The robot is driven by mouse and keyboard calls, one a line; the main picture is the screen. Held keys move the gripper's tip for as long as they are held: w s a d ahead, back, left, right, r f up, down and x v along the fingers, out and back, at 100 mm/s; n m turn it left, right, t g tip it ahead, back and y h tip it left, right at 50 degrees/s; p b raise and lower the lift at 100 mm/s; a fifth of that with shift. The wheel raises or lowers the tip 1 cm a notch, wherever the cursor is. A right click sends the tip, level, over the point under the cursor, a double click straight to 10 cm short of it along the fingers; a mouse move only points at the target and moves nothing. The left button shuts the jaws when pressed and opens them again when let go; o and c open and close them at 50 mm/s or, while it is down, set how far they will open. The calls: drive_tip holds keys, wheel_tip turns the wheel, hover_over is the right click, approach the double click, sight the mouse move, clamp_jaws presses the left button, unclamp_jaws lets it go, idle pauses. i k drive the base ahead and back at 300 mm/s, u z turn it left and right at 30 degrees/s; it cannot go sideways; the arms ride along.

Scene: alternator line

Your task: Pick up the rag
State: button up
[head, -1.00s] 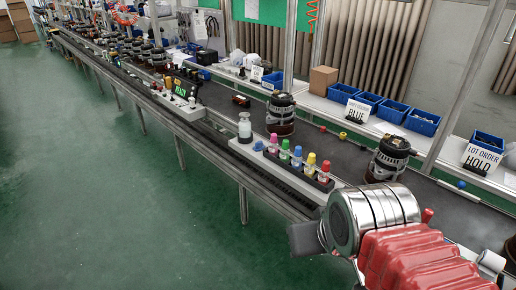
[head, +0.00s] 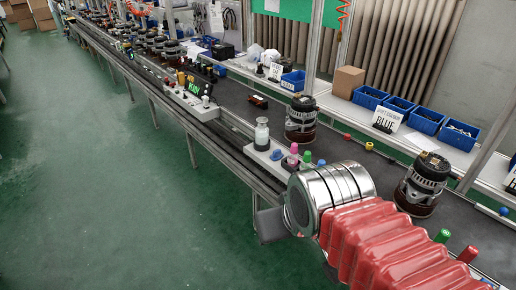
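I cannot pick out a rag for certain. A crumpled whitish bundle (head: 268,58) lies on the back shelf, too small to tell whether it is cloth or plastic. My arm, with a silver wrist and red ribbed sleeve, reaches in from the lower right, over the near edge of the conveyor. Only a dark grey part of my gripper (head: 270,224) shows at the wrist's left end. Its fingertips are not clear, so I cannot tell whether it is open or holds anything.
Alternators (head: 301,119) stand along the dark conveyor (head: 340,148). A glass jar (head: 262,134) and coloured-capped bottles (head: 293,155) stand on the near ledge, partly behind my arm. Blue bins (head: 426,121) and a cardboard box (head: 347,82) line the back shelf. The green floor (head: 90,200) at left is clear.

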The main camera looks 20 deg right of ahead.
sight(276, 155)
drive_tip(key=u, duration=0.35)
drive_tip(key=i, duration=1.9)
drive_tip(key=z, duration=0.35)
